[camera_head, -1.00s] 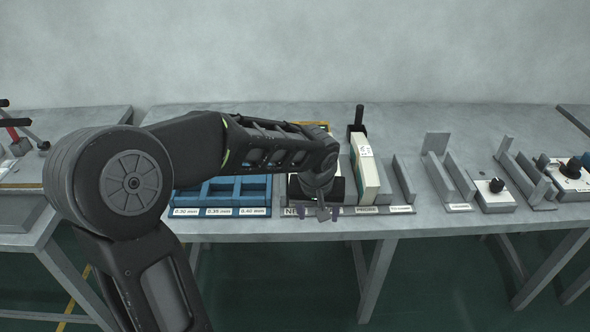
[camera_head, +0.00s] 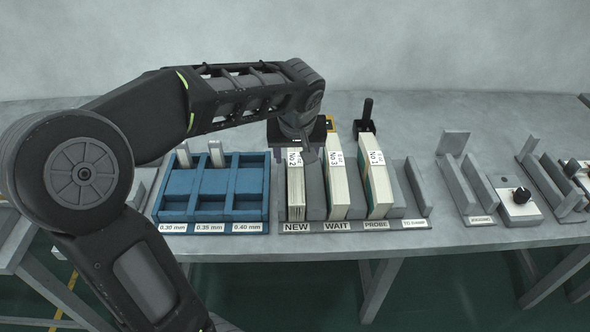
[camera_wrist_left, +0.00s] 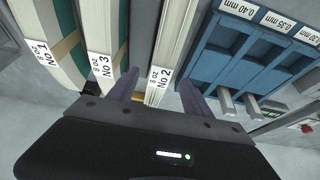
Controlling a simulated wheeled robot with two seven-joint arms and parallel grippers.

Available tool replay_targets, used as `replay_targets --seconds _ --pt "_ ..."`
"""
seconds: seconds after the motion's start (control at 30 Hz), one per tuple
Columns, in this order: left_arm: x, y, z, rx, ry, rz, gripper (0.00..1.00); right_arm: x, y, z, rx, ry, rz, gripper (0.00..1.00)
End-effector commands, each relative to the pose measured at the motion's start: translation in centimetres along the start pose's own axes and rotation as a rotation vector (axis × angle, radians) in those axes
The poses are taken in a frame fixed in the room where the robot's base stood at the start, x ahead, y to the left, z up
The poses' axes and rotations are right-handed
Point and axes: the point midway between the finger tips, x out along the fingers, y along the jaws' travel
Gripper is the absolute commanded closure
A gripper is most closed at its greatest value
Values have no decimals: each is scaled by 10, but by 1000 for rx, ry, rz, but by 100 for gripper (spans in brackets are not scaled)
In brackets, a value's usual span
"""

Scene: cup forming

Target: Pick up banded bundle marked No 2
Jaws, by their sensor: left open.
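The banded bundle marked No 2 (camera_head: 296,196) stands upright in the rack slot labelled NEW. Its white edge and label also show in the left wrist view (camera_wrist_left: 161,80). My left gripper (camera_head: 303,143) is at the top back of this bundle in the head view, with its fingertips hard to make out. In the left wrist view the gripper (camera_wrist_left: 160,92) is open, one dark finger on each side of bundle No 2. I cannot tell whether the fingers touch it. My right gripper is not in view.
Bundle No 3 (camera_head: 338,190) stands in the WAIT slot and bundle No 1 (camera_head: 378,190) in PROBE, close to the right. A blue compartment tray (camera_head: 212,213) is to the left. A black upright handle (camera_head: 367,112) stands behind. The TO CLAMP slot looks empty.

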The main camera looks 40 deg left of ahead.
Motion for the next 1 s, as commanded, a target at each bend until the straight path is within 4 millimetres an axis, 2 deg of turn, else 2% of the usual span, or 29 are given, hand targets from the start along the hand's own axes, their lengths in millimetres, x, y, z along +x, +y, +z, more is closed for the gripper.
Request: replay_targets --seconds 0.23,0.5,0.83,1.0 --pt "3 0 0 0 -1 -1 42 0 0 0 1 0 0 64" --pt "26 0 0 1 -1 -1 42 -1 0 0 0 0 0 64" --pt "29 0 0 1 -2 -1 42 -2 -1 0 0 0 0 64" --pt "48 -1 -2 0 -5 -2 42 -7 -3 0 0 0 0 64"
